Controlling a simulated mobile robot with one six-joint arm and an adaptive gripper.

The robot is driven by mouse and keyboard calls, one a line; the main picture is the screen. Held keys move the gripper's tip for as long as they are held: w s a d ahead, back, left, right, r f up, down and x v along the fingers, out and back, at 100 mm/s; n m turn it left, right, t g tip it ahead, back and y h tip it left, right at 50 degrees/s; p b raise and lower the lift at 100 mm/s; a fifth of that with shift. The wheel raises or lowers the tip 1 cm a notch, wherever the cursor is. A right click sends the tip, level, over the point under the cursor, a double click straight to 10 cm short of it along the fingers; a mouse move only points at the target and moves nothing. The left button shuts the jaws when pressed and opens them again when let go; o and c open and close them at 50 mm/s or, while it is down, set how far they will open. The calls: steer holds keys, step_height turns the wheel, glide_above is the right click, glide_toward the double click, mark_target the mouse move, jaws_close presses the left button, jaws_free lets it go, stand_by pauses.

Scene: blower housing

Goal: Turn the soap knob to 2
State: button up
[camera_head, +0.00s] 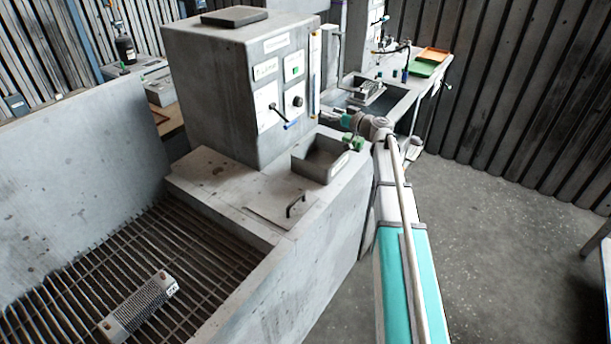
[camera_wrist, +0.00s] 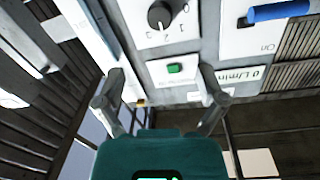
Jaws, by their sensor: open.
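The soap knob (camera_wrist: 160,14) is a round black dial on a white plate at the top of the wrist view. Printed digits beside it, including 0, 1 and 2, appear rotated; its exact setting is hard to read. In the head view the small black knob (camera_head: 297,101) is on the front panel of the grey housing (camera_head: 212,95). My gripper (camera_wrist: 162,76) is open and empty. Its fingers are spread apart below the knob in the wrist view, not touching it. In the head view my gripper (camera_head: 332,117) is at the panel's right, its fingers small and unclear.
A green button (camera_wrist: 175,69) lies between my fingertips in the wrist picture. A blue-handled lever (camera_wrist: 280,11) and an L/min label (camera_wrist: 241,76) are to its right. A grey basin (camera_head: 320,157) and a black handle (camera_head: 296,205) lie below the panel.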

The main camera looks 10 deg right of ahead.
steer(key=s+a+f+g+h+p, duration=0.1)
steer(key=s+a+f+g, duration=0.1)
steer(key=s, duration=0.4)
steer(key=s+a+f+g+h+p, duration=0.1)
steer(key=s+a+f+g+p, duration=0.1)
steer(key=s+a, duration=0.4)
steer(key=s+a+f+m+g+h+p, duration=0.1)
steer(key=s+a+f+g+p, duration=0.1)
steer(key=s+a+f+g, duration=0.1)
steer(key=shift+s+a+f+g+h, duration=0.1)
steer(key=shift+s+a+g+h, duration=0.1)
steer(key=shift+s+g, duration=0.25)
steer(key=shift+s+a+f+g+h, duration=0.1)
steer(key=shift+s+a+f+g, duration=0.1)
steer(key=shift+s, duration=0.4)
steer(key=shift+s+a+f+g+h, duration=0.1)
steer(key=shift+s+a+g, duration=0.05)
steer(key=shift+s+g, duration=0.3)
steer(key=shift+s+a+f+m+g+h+p, duration=0.1)
steer(key=shift+s+f+m+g+h+p, duration=0.1)
steer(key=shift+s, duration=0.3)
steer(key=shift+s+a+f+m+g+h+p, duration=0.1)
steer(key=shift+s+f+m+h+p, duration=0.1)
steer(key=shift+s, duration=0.25)
